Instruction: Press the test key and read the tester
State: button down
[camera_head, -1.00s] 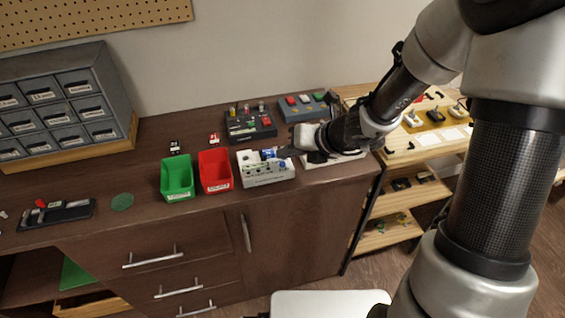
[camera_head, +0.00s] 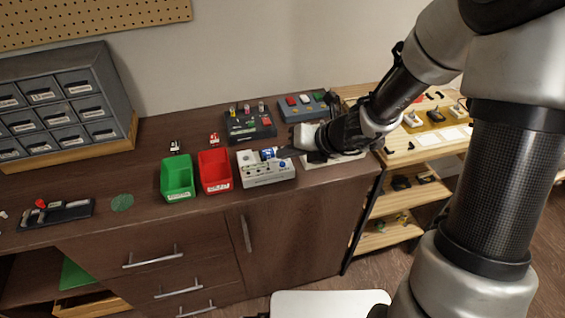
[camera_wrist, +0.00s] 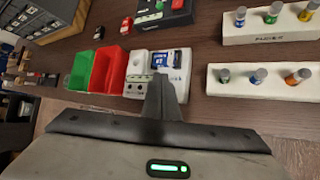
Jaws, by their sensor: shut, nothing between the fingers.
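The tester is a white box (camera_head: 258,181) on the brown worktop, with a blue-framed display and a blue round knob or key at its front right; its small markings are too small to read. It also shows in the wrist view (camera_wrist: 135,88), partly hidden by my fingers. My gripper (camera_head: 287,153) is shut and empty, reaching in from the right at the tester's right side. In the wrist view its fingers (camera_wrist: 160,82) overlap the tester's lower right part. I cannot tell whether the fingertips touch it.
A red bin (camera_head: 215,172) and a green bin (camera_head: 177,178) stand left of the tester. A dark box with knobs (camera_head: 250,125) and a grey button box (camera_head: 304,105) are behind. White racks (camera_wrist: 262,83) with coloured pieces lie to the right in the wrist view.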

aim_at(287, 168)
jog(key=shift+f, duration=0.1)
jog(key=shift+f+b, duration=0.3)
jog(key=shift+b, duration=0.1)
jog(key=shift+f+b, duration=0.35)
jog(key=shift+f, duration=0.1)
dwell(0.7)
jog(key=shift+r, duration=0.15)
jog(key=shift+r+p, duration=0.7)
jog(key=shift+p, duration=0.15)
jog(key=shift+r, duration=0.1)
notch_tip(287, 168, up, 5)
jog(key=p, duration=0.4)
jog(key=shift+p, duration=0.4)
